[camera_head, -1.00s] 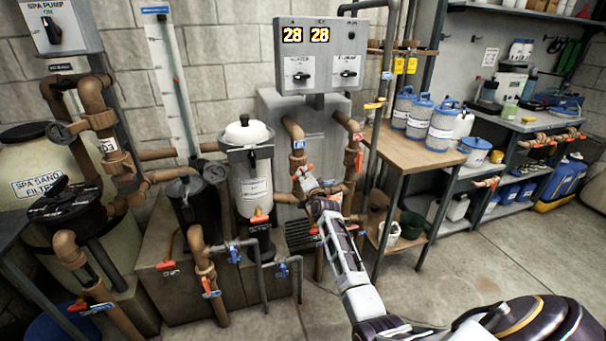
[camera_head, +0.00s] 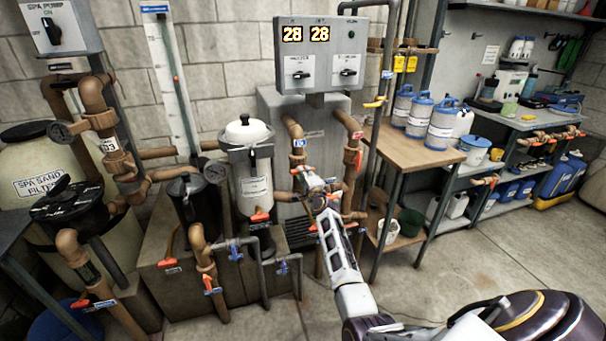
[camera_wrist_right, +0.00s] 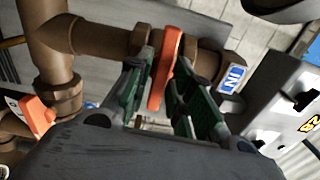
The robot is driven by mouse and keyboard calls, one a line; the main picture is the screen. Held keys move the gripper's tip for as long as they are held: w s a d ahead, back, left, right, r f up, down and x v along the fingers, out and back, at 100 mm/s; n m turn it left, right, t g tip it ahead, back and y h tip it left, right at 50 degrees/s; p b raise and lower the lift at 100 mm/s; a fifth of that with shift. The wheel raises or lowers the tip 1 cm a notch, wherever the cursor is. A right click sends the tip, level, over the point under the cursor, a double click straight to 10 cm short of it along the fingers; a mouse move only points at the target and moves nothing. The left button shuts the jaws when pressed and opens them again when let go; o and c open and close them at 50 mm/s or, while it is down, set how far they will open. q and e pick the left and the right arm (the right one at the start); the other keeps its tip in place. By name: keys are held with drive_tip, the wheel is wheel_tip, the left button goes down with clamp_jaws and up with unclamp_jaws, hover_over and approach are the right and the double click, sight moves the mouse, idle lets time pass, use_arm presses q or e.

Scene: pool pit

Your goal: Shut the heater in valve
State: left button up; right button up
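The heater in valve has an orange lever handle (camera_wrist_right: 164,70) on a brown pipe (camera_wrist_right: 110,38) with a blue "IN" label (camera_wrist_right: 233,77). In the right wrist view the lever lies across the line of the pipe. My right gripper (camera_wrist_right: 160,66) has its green-padded fingers either side of the lever. They look parted, with the lever nearer the left finger; I cannot tell whether either touches it. In the head view my right gripper (camera_head: 312,184) is at the pipes in front of the grey heater (camera_head: 268,108) and hides most of the lever. My left gripper is not in view.
Another orange lever (camera_wrist_right: 36,115) is at the left in the right wrist view. In the head view a white-topped canister (camera_head: 248,133) stands left of my gripper, and a wooden table (camera_head: 400,150) with blue-lidded jars stands right. The floor (camera_head: 480,240) at right is clear.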

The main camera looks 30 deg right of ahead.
drive_tip(key=shift+o, duration=1.2)
drive_tip(key=p+v, duration=0.3)
drive_tip(key=v, duration=0.4)
drive_tip(key=shift+p, duration=0.4)
